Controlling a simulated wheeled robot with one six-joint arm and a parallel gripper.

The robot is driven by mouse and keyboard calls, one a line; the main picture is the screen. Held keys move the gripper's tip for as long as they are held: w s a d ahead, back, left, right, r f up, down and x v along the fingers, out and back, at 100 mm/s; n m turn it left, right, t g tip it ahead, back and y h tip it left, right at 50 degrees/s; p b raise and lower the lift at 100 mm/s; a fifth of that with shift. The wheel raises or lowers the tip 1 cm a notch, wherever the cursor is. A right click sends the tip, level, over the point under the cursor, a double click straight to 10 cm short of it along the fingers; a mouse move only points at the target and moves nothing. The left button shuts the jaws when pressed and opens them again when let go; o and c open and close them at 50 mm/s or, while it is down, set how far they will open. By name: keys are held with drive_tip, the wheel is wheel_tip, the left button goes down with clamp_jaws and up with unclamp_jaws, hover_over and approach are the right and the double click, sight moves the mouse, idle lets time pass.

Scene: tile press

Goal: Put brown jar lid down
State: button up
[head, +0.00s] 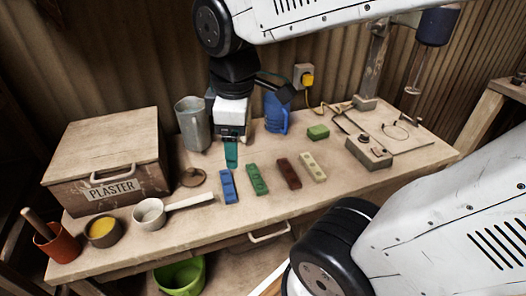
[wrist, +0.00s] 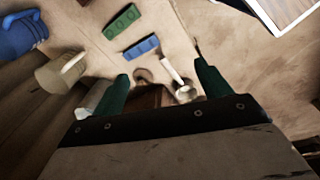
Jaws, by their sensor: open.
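The brown jar lid (head: 193,178) is a small round disc lying on the wooden table, just right of the plaster box. In the wrist view a brown round shape between my fingers looks like the lid (wrist: 143,74). My gripper (head: 232,156) has dark green fingers and hangs above the table, right of the lid and apart from it. In the wrist view my gripper (wrist: 162,80) is open, with a wide gap and nothing held. The head view shows the fingers nearly edge-on.
The plaster box (head: 107,160) stands left of the lid, and a white scoop (head: 150,214) lies in front. A blue tile (head: 228,186), a green tile (head: 257,179) and others lie to the right. A grey pitcher (head: 192,125) and blue jug (head: 276,112) stand behind.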

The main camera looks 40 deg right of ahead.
drive_tip(key=s+m, duration=0.7)
drive_tip(key=m, duration=0.2)
drive_tip(key=shift+s+d+r, duration=0.2)
drive_tip(key=shift+s, duration=0.05)
